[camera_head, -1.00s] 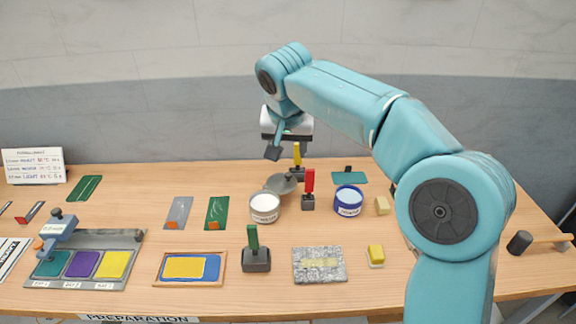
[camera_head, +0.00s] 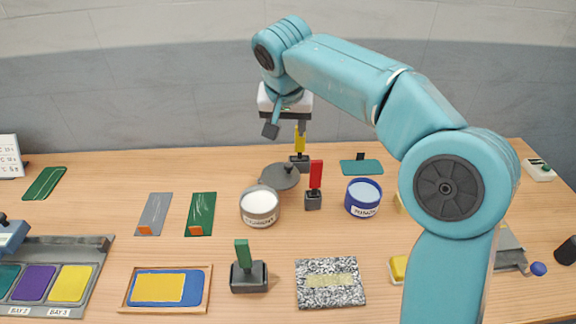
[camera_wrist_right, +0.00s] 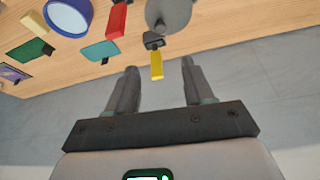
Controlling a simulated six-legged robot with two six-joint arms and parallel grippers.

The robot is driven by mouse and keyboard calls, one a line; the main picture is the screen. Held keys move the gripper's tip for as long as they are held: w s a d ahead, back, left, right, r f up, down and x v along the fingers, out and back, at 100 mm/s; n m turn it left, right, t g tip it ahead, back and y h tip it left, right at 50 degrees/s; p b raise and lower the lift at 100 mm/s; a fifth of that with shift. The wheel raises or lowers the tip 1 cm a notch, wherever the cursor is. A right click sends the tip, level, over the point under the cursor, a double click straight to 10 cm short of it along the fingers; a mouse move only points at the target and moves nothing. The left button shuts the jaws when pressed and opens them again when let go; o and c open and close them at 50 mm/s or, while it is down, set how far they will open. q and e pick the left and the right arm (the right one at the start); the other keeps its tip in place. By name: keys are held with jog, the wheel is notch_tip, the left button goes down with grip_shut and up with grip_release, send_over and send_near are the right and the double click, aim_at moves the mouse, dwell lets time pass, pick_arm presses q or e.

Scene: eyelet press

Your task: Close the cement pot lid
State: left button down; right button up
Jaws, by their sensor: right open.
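The cement pot (camera_head: 260,208) is a pale, labelled pot with white contents showing at its open top. Its grey lid (camera_head: 279,177) stands open at the pot's back right edge, with a small knob on it. A grey disc, which looks like the lid (camera_wrist_right: 168,12), shows at the top of the right wrist view. My right gripper (camera_head: 286,128) is open and empty, above and behind the lid near the back of the table. Its two fingers (camera_wrist_right: 160,72) are spread apart in the right wrist view. My left gripper is not in view.
A yellow-handled tool (camera_head: 300,143) stands just under my right gripper. A red-handled tool (camera_head: 315,180) stands right of the lid, and a blue pot (camera_head: 363,197) beyond it. A green-handled tool (camera_head: 243,257) stands in front. The back left of the table is fairly clear.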

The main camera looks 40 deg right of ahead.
aim_at(289, 165)
jog(key=x, duration=1.5)
jog(key=shift+a, duration=0.15)
jog(key=shift+f+p, duration=0.3)
jog(key=shift+f, duration=0.3)
jog(key=shift+w+d+f, duration=0.2)
jog(key=shift+w+f, duration=0.05)
jog(key=shift+w, duration=0.1)
jog(key=shift+s+a+r, duration=0.15)
jog(key=shift+s+r, duration=0.05)
jog(key=shift+s, duration=0.05)
grip_shut()
jog(key=shift+w+f, duration=0.1)
